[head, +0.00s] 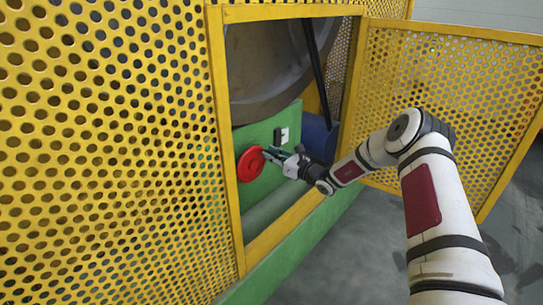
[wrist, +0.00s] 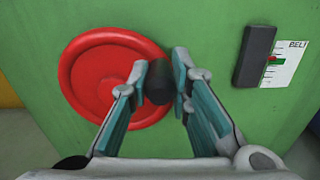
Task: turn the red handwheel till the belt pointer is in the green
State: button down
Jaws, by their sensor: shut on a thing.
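The red handwheel (head: 249,166) is on the green panel inside the guard opening, and it fills the left of the wrist view (wrist: 90,80). Its black knob (wrist: 158,84) stands at the wheel's right side. My gripper (head: 270,154) reaches in from the right and is shut on the knob, one finger on each side in the wrist view (wrist: 161,82). The belt gauge, a dark housing (wrist: 254,57) with a white scale (wrist: 286,65), is right of the wheel. A small red mark and a green patch show by the housing; the exact pointer reading is too small to tell.
A yellow perforated guard (head: 110,150) stands left of the opening, and an open yellow mesh door (head: 450,90) is on the right. The opening's yellow frame (head: 222,130) is close to the wheel. A large grey drum (head: 275,70) sits above the panel.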

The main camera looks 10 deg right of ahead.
aim_at(250, 152)
jog(key=shift+r, duration=0.1)
jog(key=n, duration=0.1)
jog(key=a+r+n, duration=0.1)
jog(key=n, duration=0.1)
jog(key=shift+s+a+r+n+p, duration=0.1)
jog(key=shift+s+r+n+p, duration=0.2)
jog(key=shift+s+p, duration=0.1)
jog(key=n, duration=0.1)
jog(key=a+n, duration=0.1)
jog(key=s+n, duration=0.1)
jog(key=shift+a+r+n, duration=0.25)
jog(key=shift+r+n, duration=0.1)
jog(key=shift+n, duration=0.05)
jog(key=n, duration=0.1)
jog(key=s+a+n+b, duration=0.1)
jog(key=n, duration=0.1)
jog(key=shift+s+a+r, duration=0.1)
jog(key=shift+a+r, duration=0.05)
jog(key=shift+a, duration=0.1)
jog(key=shift+s+a+n+b, duration=0.25)
jog(key=shift+a+n+b, duration=0.15)
jog(key=shift+n, duration=0.45)
jog(key=shift+s+a+n+b, duration=0.25)
jog(key=shift+n+b, duration=0.1)
jog(key=shift+n, duration=0.5)
jog(key=c, duration=1.5)
grip_release()
jog(key=shift+o, duration=0.2)
jog(key=shift+s, duration=0.1)
